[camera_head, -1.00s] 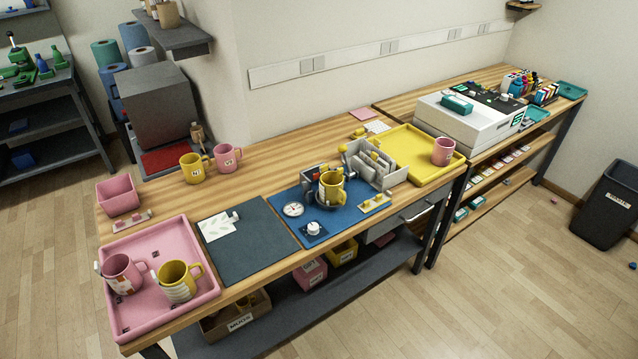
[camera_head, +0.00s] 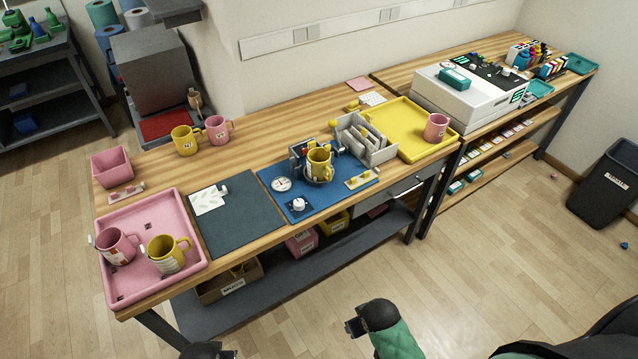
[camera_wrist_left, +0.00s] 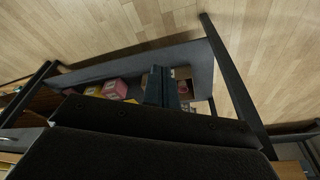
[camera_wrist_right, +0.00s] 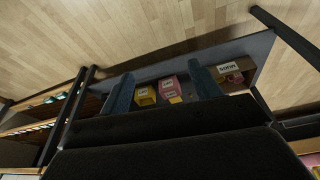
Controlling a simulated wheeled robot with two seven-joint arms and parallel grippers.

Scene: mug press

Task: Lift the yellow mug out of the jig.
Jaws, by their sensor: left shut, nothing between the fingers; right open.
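The yellow mug (camera_head: 319,162) stands upright in the dark jig (camera_head: 302,150) on the blue mat (camera_head: 277,186), at the middle of the bench. Its lower part is hidden by the jig. My left gripper (camera_head: 208,350) shows only at the bottom edge of the head view, well in front of the bench. Its fingers (camera_wrist_left: 160,86) are shut and empty. My right gripper (camera_head: 357,322) is in front of the bench, below and away from the mug. Its fingers (camera_wrist_right: 163,88) are apart with nothing between them. Neither gripper touches the mug.
A pink tray (camera_head: 190,215) at the left holds a pink mug (camera_head: 118,247) and another yellow mug (camera_head: 168,255). Two more mugs stand at the back. A grey divided box (camera_head: 375,150) and a yellow tray (camera_head: 405,112) are right of the jig. A dark mat (camera_head: 235,222) lies left.

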